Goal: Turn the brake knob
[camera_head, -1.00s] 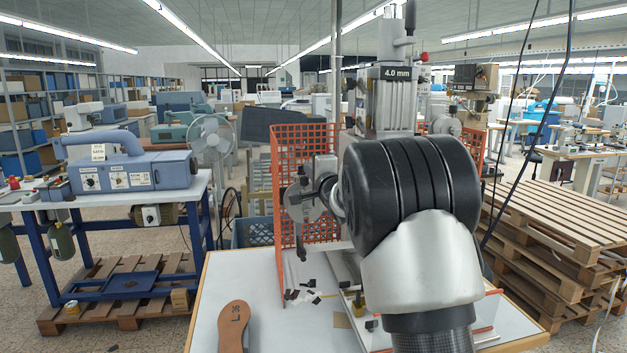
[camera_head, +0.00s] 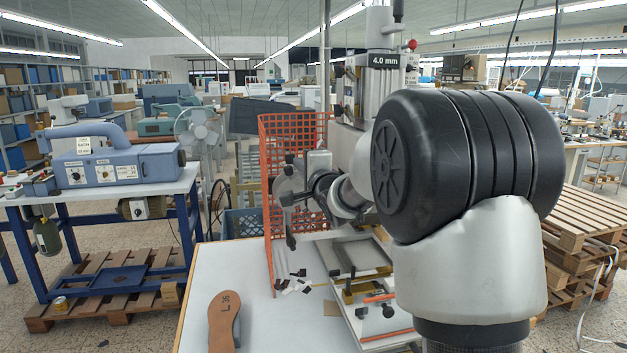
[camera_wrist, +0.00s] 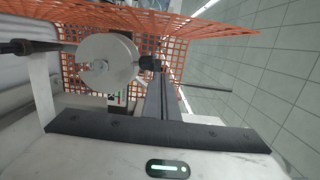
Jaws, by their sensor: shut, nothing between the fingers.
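In the wrist view a pale metal disc (camera_wrist: 108,62) stands in front of an orange mesh guard. A small black knob (camera_wrist: 150,62) sits at its right edge; it looks like the brake knob, though I cannot be sure. My gripper (camera_wrist: 160,78) shows as two dark fingers side by side, shut and empty. Their tips lie close to the black knob; I cannot tell whether they touch it. In the head view the disc (camera_head: 282,190) is at the left side of the stamping machine (camera_head: 380,95). My arm's large black joint hides much of the machine there.
The orange mesh guard (camera_head: 268,215) stands close behind the disc. A white table (camera_head: 205,285) carries a brown shoe sole (camera_head: 224,318) and small scraps. A blue machine (camera_head: 120,165) stands on another bench at left. Wooden pallets (camera_head: 590,215) are stacked at right.

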